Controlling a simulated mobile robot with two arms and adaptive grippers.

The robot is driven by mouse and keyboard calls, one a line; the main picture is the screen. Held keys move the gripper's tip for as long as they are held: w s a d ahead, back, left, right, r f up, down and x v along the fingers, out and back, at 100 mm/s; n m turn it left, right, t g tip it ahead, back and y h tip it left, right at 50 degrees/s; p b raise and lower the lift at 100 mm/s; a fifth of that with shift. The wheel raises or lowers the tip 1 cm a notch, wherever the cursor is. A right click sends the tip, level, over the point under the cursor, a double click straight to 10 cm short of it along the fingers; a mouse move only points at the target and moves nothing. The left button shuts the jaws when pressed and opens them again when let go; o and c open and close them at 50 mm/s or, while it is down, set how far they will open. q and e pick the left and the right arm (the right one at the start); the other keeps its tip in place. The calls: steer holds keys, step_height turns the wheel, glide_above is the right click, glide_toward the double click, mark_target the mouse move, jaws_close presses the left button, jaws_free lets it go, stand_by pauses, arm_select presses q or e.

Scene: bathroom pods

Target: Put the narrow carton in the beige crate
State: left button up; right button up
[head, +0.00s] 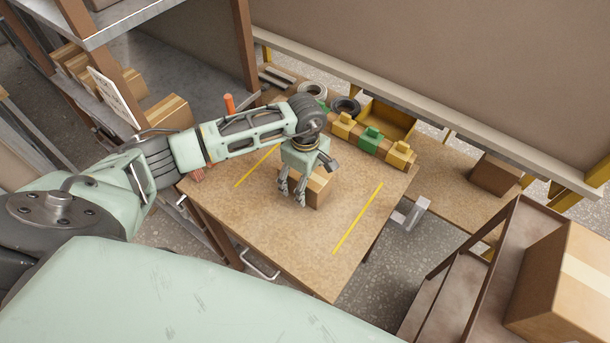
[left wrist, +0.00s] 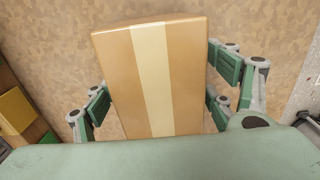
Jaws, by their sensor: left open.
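A narrow brown carton (head: 318,187) with a pale tape strip is on the wooden workbench, partly hidden by my left gripper (head: 292,192). In the left wrist view the carton (left wrist: 155,75) lies between the spread fingers of my left gripper (left wrist: 162,98), with its tape strip running lengthwise. The gripper is open, and gaps show between the fingers and the carton's sides. The carton's near end is hidden by the gripper body. I cannot make out a clearly beige crate. My right gripper is not in view.
The workbench (head: 285,235) has yellow lines and free room around the carton. Shelves with cartons (head: 170,113) stand left; a rack with a large carton (head: 565,285) stands right.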

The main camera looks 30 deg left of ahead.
arm_select(q)
steer(key=shift+f, duration=0.85)
steer(key=shift+c, duration=0.4)
steer(key=shift+w+r, duration=0.1)
steer(key=c, duration=1.7)
steer(key=shift+a, duration=0.1)
